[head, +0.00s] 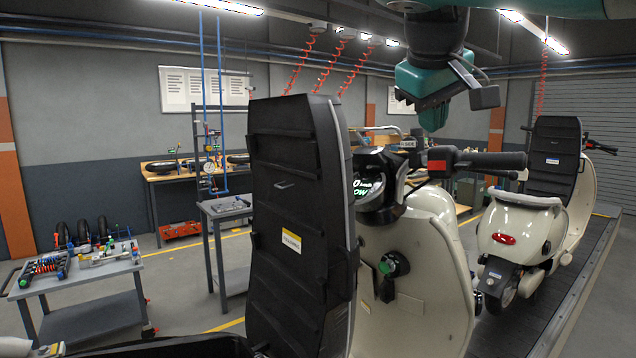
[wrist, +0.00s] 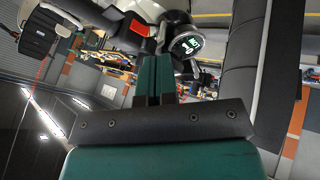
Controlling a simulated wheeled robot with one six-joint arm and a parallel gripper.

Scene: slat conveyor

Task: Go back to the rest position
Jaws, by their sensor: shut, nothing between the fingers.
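My gripper (head: 433,117) hangs from my arm at the top of the head view, above the handlebar of the near cream scooter (head: 432,262). Its teal fingers are together with nothing between them. In the wrist view the shut fingers (wrist: 154,80) point toward the scooter's handlebar area and its round lit display (wrist: 187,44). In the head view the fingers appear apart from the handlebar grip (head: 490,160); the exact gap is hard to tell.
A tall black seat back (head: 298,200) stands close in front. A second cream scooter (head: 520,230) stands behind on the slat conveyor (head: 585,275). A grey tool cart (head: 85,275) is at left. Red coiled hoses (head: 325,68) hang from above.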

